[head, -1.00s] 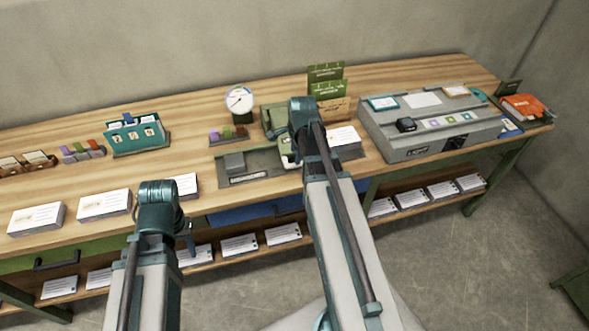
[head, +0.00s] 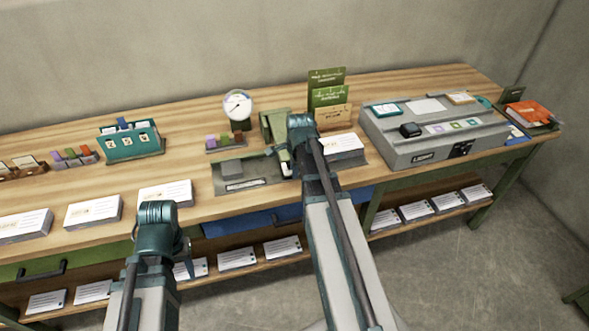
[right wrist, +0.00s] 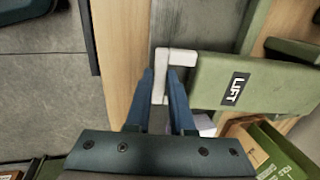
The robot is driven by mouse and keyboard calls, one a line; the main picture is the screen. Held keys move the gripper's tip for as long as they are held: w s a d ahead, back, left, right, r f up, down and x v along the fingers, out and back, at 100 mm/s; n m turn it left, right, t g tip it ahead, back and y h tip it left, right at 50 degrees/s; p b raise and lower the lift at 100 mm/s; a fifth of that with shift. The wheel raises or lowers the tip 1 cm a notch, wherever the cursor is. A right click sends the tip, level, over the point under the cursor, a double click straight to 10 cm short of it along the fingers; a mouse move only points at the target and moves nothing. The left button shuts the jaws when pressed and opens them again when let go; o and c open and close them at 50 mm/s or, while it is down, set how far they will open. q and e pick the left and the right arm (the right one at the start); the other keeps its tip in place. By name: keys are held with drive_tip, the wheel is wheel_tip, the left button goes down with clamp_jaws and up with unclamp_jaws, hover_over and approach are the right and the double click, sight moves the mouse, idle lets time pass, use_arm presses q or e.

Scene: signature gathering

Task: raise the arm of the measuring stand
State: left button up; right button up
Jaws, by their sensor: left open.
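The measuring stand has a grey base plate (head: 228,188) on the workbench, with a green upright part (head: 273,124) behind it. In the right wrist view its green arm (right wrist: 275,85) bears a LIFT label and has a white bent handle (right wrist: 159,62) at its left end. My right gripper (right wrist: 159,73) has its fingers on both sides of the handle, close against it, and looks shut on it. In the head view my right arm hides this contact. My left gripper (head: 186,262) is open and empty in front of the bench, partly hidden by its wrist.
A round dial (head: 238,104) and small coloured blocks (head: 225,141) stand left of the green upright. Green card holders (head: 327,88) stand behind. A grey machine (head: 408,149) is at right. Card stacks (head: 93,212) line the front edge at left.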

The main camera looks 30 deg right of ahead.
clamp_jaws()
idle(1.1)
